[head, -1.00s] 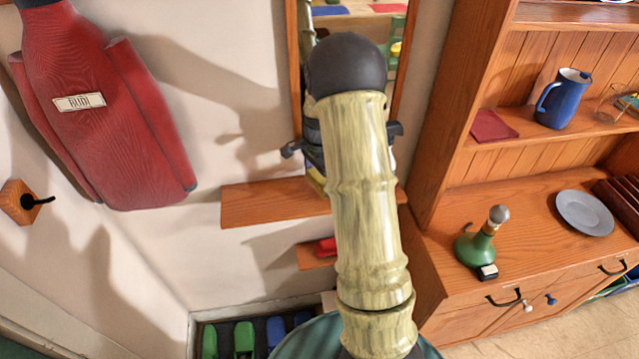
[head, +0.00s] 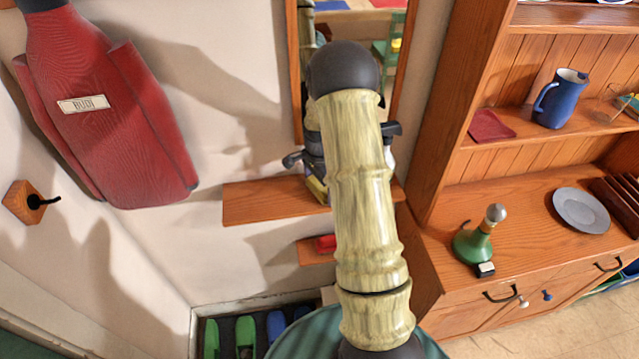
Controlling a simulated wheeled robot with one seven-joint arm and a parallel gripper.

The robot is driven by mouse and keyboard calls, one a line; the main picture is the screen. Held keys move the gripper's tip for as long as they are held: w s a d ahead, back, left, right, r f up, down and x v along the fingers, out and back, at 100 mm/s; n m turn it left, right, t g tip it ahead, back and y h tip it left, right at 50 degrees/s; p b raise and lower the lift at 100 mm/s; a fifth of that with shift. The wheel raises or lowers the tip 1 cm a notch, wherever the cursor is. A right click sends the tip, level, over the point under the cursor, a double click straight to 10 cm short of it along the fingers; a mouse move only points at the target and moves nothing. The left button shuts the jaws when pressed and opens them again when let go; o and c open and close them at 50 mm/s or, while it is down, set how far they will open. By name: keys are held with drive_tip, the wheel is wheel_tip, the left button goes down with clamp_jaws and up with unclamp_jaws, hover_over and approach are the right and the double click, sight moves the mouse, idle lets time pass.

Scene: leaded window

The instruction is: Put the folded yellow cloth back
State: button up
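My arm stands in the middle of the head view and hides most of my gripper (head: 315,165), which is over the small wooden wall shelf (head: 262,201) below the mirror. Only dark parts of the gripper show on either side of the arm. A small patch of yellow, likely the folded yellow cloth (head: 317,188), shows just below the gripper at the shelf, left of the arm. The rest of it is hidden. I cannot tell whether the fingers hold it or whether it rests on the shelf.
A lower small shelf carries a red object (head: 326,244). A red coat (head: 115,120) hangs at left, near a wall hook (head: 36,202). Slippers (head: 244,333) lie below.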

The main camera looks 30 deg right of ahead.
sight(319, 185)
wheel_tip(319, 185, up, 12)
drive_tip(key=b, duration=0.2)
idle(0.5)
drive_tip(key=shift+r, duration=0.1)
idle(0.3)
drive_tip(key=s+a+n+t, duration=0.2)
drive_tip(key=s+a+n, duration=1.2)
drive_tip(key=s, duration=0.5)
drive_tip(key=n, duration=0.2)
drive_tip(key=shift+s+a+n+t, duration=0.2)
drive_tip(key=shift+a+n+t, duration=0.1)
drive_tip(key=shift+n, duration=0.1)
